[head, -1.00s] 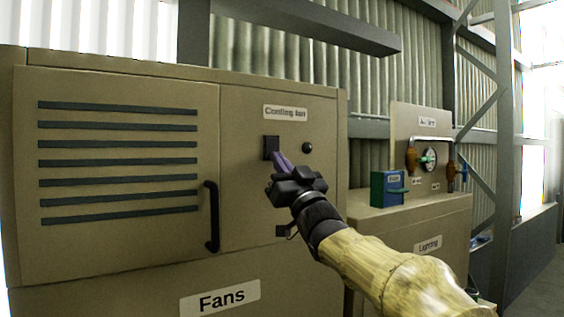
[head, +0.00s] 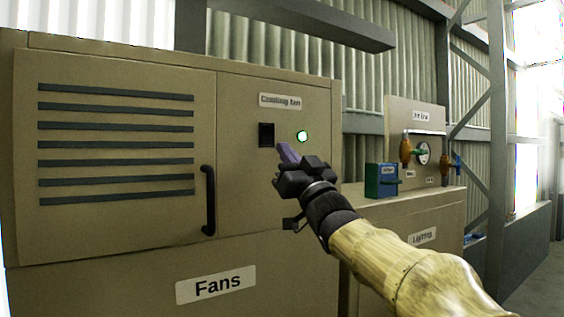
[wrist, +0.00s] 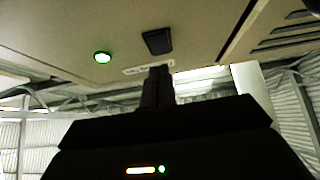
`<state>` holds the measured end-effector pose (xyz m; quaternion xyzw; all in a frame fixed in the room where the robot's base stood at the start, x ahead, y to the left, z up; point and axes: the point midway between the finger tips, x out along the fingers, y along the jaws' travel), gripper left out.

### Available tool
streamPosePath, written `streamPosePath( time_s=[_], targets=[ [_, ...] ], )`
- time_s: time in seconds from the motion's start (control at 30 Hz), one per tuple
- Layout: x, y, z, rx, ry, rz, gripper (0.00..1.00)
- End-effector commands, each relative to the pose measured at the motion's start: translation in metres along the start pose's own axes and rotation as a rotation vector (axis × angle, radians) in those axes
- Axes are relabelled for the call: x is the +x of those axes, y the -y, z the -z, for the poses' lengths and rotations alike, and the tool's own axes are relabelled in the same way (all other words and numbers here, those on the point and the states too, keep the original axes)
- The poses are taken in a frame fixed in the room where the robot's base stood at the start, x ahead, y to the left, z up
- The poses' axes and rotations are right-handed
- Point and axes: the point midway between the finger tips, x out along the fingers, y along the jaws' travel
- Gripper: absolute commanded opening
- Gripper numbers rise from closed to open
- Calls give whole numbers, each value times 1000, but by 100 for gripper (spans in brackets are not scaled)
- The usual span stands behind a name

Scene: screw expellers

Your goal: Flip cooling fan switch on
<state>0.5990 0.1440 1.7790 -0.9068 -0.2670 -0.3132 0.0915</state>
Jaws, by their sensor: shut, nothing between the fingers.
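The cooling fan switch (head: 266,135) is a black rocker on the tan cabinet front, below a "Cooling fan" label (head: 280,101). The round indicator lamp (head: 302,136) to its right glows green. My gripper (head: 284,151) is shut and empty, with purple fingertips just below and right of the switch, seemingly apart from it. In the wrist view the black switch (wrist: 157,41) and the lit lamp (wrist: 102,57) both show beyond the shut fingers (wrist: 158,75).
A black door handle (head: 208,200) stands out left of my gripper. The "Fans" cabinet (head: 110,240) has a slatted vent. A lower cabinet at the right carries a blue-green box (head: 381,181) and a pipe with a gauge (head: 423,153).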

Motion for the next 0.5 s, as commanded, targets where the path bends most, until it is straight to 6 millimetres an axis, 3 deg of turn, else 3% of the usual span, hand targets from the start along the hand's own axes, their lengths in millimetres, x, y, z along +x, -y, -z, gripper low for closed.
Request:
streamPosePath(
  time_s=[0.03,0.5],
  targets=[
    [-12,1,-8,1,2,1,0],
    [-84,-5,-24,-6,3,-8,0]
  ],
)
